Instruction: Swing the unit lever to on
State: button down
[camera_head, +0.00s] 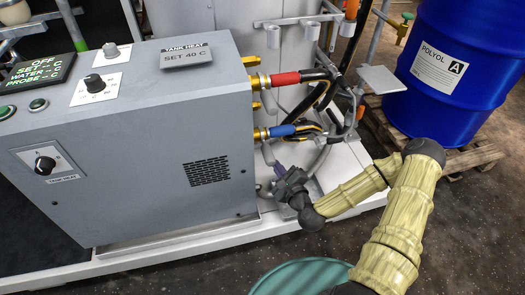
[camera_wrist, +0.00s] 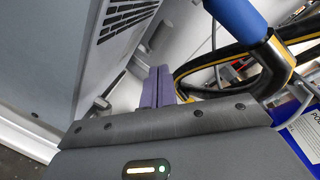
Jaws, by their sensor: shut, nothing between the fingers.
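The grey unit (camera_head: 150,140) stands on a white base with a "SET 40 C" sign on top; its display (camera_head: 38,72) reads OFF. In the wrist view, a grey lever-like part (camera_wrist: 160,35) juts out beside the vent on the unit's side. I cannot tell for sure that it is the unit lever. My gripper (camera_head: 281,171) is low beside the unit's right side, below the blue-sleeved hose. In the wrist view its purple fingers (camera_wrist: 160,84) are together and empty, close to the grey part. I cannot tell whether they touch it.
A red-sleeved hose (camera_head: 285,79) and a blue-sleeved hose (camera_head: 281,131) leave brass fittings on the unit's right side, above my gripper. Black hoses and pipes crowd the space behind. A blue drum (camera_head: 460,55) stands on a wooden pallet (camera_head: 455,160) at right.

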jog(key=f+m+y+b, duration=0.1)
jog(key=m+y+b, duration=0.1)
jog(key=m+b, duration=0.2)
jog(key=d+f+m+g+y+b, duration=0.1)
jog(key=m+b, duration=0.4)
jog(key=m, duration=0.5)
jog(key=w+d+f+m+y+b, duration=0.1)
jog(key=f+m+y+b, duration=0.2)
jog(key=m+y+b, duration=0.2)
jog(key=shift+f+m+g, duration=0.1)
jog(key=shift+m+g, duration=0.3)
jog(key=shift+m, duration=0.6)
jog(key=shift+w, duration=0.1)
